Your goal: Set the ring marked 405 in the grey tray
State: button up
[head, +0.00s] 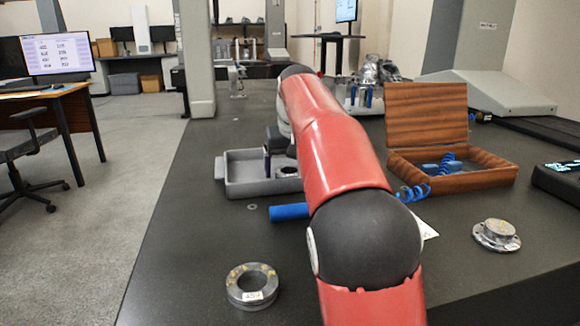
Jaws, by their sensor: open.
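The grey tray (234,187) lies on the dark table, left of my red arm. A ring (287,171) sits inside the tray, partly hidden by my arm; its marking cannot be read. My gripper (270,166) is over the tray beside this ring, with its jaws open. One dark finger shows, and the rest is hidden behind my arm. Another metal ring (252,286) lies flat at the front left of the table, well apart from the gripper. It bears a white label too small to read surely.
A flanged metal part (497,235) lies at the right. An open wooden box (460,182) with blue coiled items stands behind it. A blue cylinder (289,212) lies near my arm, with a small washer (252,207) beside it. The table's left front is mostly clear.

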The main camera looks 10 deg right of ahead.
jog(key=p+v, duration=0.3)
jog(key=v, duration=0.9)
jog(key=shift+p, duration=0.35)
